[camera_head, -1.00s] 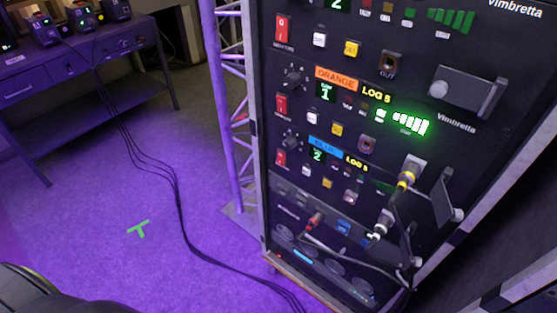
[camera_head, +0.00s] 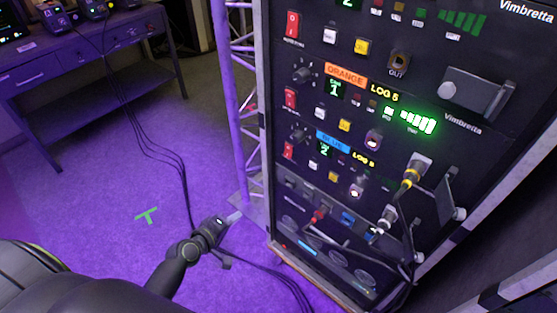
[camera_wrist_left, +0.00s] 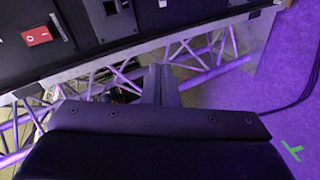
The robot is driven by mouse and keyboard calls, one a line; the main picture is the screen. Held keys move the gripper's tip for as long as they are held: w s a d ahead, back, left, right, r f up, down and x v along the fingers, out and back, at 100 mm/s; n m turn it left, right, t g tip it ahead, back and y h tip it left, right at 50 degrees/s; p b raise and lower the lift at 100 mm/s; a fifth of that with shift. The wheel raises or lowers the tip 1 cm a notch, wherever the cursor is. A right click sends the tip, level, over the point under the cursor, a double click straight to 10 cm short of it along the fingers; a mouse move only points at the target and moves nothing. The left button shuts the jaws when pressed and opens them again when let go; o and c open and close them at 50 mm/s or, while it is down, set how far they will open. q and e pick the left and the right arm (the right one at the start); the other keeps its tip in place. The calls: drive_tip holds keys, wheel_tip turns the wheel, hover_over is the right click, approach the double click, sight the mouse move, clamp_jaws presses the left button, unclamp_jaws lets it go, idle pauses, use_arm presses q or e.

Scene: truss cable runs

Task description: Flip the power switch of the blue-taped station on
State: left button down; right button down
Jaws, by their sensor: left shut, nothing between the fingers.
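The blue-taped station is a unit in the black rack, marked by a blue tape label (camera_head: 333,141) with a display reading 2. Its red power switch (camera_head: 288,151) is at the unit's left edge. A red rocker switch (camera_wrist_left: 40,34) shows at the upper left of the left wrist view; I cannot tell which unit it belongs to. My left gripper (camera_head: 236,216) is shut and empty, left of and below the rack's switches, apart from the rack. It also shows in the left wrist view (camera_wrist_left: 161,72). My right gripper is not in view.
The orange-taped unit (camera_head: 346,75) with its own red switch (camera_head: 290,98) sits just above. Cables (camera_head: 411,178) plug into the rack's right side. A truss (camera_head: 236,100) stands left of the rack. A desk (camera_head: 75,70) stands at the back left. Black cables cross the floor.

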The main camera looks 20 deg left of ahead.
use_arm(q)
drive_tip(key=w+d+r+n+t+h, duration=0.1)
drive_tip(key=w+d+r+t+h, duration=0.1)
drive_tip(key=r, duration=1.1)
drive_tip(key=shift+w+d+r+n+t+h, duration=0.2)
drive_tip(key=shift+d+r+n+t+h, duration=0.15)
drive_tip(key=shift+d, duration=0.35)
drive_tip(key=shift+w, duration=0.1)
drive_tip(key=p, duration=0.2)
approach(286, 157)
drive_tip(key=x, duration=0.5)
drive_tip(key=shift+w, duration=0.2)
drive_tip(key=shift+x, duration=0.8)
